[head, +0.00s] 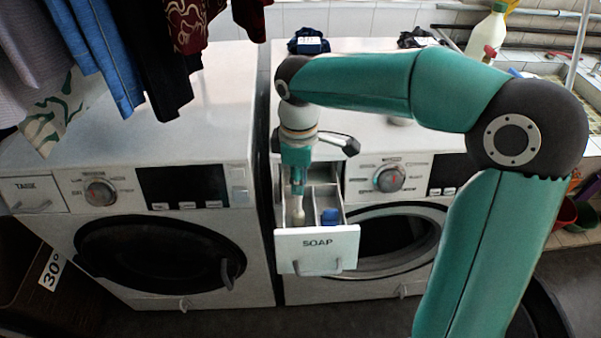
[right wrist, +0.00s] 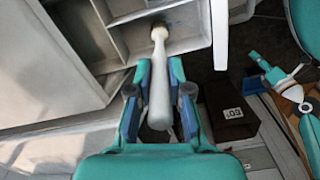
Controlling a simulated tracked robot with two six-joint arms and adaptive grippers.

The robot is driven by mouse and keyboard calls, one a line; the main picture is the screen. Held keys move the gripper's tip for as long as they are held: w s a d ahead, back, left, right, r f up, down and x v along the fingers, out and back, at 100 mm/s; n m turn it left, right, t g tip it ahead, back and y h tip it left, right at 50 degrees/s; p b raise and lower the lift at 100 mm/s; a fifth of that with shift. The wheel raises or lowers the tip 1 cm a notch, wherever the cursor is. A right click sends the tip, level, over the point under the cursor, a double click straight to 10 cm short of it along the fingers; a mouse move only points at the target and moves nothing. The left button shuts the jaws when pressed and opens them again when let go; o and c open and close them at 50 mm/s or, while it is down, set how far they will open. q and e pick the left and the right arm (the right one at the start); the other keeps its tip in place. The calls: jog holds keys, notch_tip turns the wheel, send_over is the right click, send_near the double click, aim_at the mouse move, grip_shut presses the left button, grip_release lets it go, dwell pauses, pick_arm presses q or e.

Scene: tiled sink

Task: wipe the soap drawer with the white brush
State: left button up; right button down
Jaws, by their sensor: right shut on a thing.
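The soap drawer (head: 316,252) is pulled out of the right-hand washing machine, its compartments open at the top. It also shows in the right wrist view (right wrist: 198,15). My right gripper (head: 297,180) points down over the drawer and is shut on the handle of the white brush (right wrist: 159,85). The brush head is down inside a drawer compartment, the left one in the head view; whether it touches the floor there I cannot tell. What seems to be my left gripper (right wrist: 268,72) shows at the right of the right wrist view; its opening is unclear.
A blue piece (head: 329,216) sits in the drawer's right compartment. A second washing machine (head: 150,160) stands to the left, under hanging clothes (head: 110,50). A dark box marked 30° (head: 40,275) is at the lower left. A bottle (head: 488,32) stands at the back right.

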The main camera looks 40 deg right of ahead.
jog(key=s+a, duration=0.1)
jog(key=s, duration=0.1)
jog(key=s+a+b, duration=0.1)
jog(key=s, duration=0.1)
jog(key=shift+a+f, duration=0.15)
jog(key=shift+a, duration=0.05)
dwell(0.3)
notch_tip(320, 180, up, 6)
jog(key=p, duration=0.5)
dwell(0.3)
jog(key=shift+r+p, duration=1.4)
jog(key=shift+r, duration=0.2)
